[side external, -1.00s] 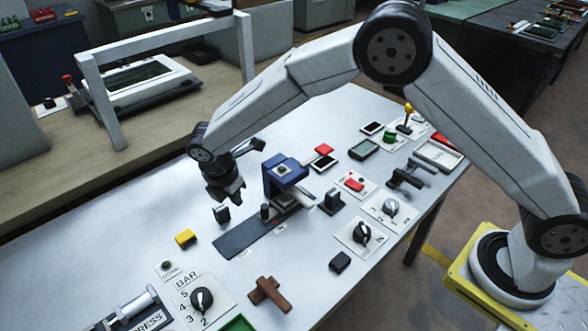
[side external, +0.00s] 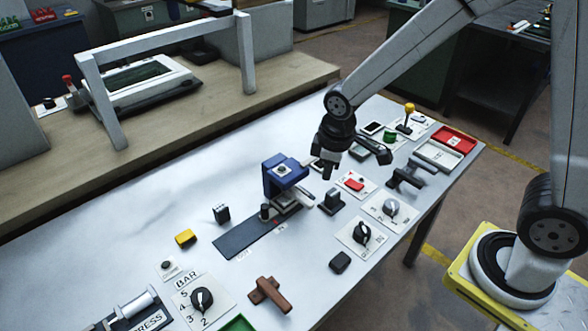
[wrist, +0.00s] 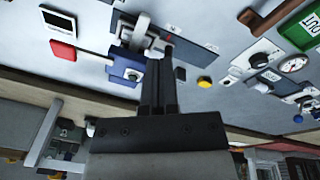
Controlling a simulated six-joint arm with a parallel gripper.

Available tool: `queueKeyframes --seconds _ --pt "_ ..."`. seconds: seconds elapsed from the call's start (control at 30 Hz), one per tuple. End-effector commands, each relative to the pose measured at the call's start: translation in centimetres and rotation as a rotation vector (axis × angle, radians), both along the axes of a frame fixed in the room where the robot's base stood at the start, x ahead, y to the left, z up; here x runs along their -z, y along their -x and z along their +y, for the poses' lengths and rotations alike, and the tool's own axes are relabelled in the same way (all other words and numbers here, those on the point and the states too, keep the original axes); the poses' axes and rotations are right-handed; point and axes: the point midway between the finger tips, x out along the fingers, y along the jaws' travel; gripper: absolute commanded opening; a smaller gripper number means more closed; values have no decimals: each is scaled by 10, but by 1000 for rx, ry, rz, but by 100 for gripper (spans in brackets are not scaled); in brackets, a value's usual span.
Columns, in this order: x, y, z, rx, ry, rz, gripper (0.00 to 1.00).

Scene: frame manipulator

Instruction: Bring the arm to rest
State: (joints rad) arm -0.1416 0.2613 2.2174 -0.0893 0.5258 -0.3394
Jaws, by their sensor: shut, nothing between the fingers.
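My arm reaches in from the right in the side view, and my gripper (side external: 328,172) hangs above the metal table, pointing down. It is just to the right of and behind the blue fixture (side external: 281,176), apart from it, with nothing held. In the wrist view my gripper's fingers (wrist: 158,85) are together and empty. The blue fixture (wrist: 124,70) shows to the left of the fingers there.
The table (side external: 130,215) carries several items: a yellow block (side external: 186,237), a brown cross handle (side external: 269,293), black knobs, a red button (side external: 354,185), and red (side external: 453,140) and white (side external: 438,155) trays. A grey frame (side external: 105,105) stands on the bench behind. The table's left rear surface is bare.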

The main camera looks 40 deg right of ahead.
Motion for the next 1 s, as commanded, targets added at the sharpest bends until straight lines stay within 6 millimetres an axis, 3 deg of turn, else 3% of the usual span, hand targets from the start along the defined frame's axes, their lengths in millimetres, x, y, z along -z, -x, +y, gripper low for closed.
queueKeyframes --seconds 0.2,0.4,1.0 --pt "-5 49 -29 321 -76 -56 0" --pt "-4 77 -42 500 -117 -86 0" --pt "-3 84 -44 544 -128 -93 0"
